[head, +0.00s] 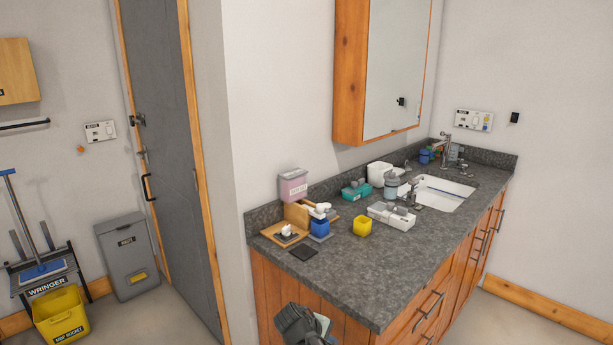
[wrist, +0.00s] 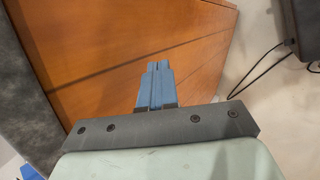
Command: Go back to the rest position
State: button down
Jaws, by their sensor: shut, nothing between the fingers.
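My gripper (wrist: 157,85) shows in the wrist view with its two blue fingers together, shut and empty. It is in front of the orange wooden side of the vanity cabinet (wrist: 110,45), apart from the things on the counter. In the head view, a dark and pale green part of my arm shows at the bottom centre, low beside the near end of the cabinet; the fingertips cannot be made out there.
A grey bin (head: 127,257) and a yellow mop bucket (head: 60,316) stand at left. Floor between them and the cabinet is clear.

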jog(key=s+d+f+m+g+y, duration=0.1)
jog(key=s+d+f+m+g, duration=0.2)
jog(key=s+f, duration=0.6)
jog(key=s+d+f+m+g+y, duration=0.1)
jog(key=s+d+f+g, duration=0.35)
jog(key=f, duration=0.85)
jog(key=s+d+f+m+g+y, duration=0.1)
jog(key=s+f, duration=0.5)
jog(key=s, duration=0.6)
jog(key=s+d+f+m+g+y, duration=0.2)
jog(key=s+f+m, duration=0.4)
jog(key=s, duration=0.7)
jog(key=shift+f+y, duration=0.6)
jog(key=shift+y, duration=0.1)
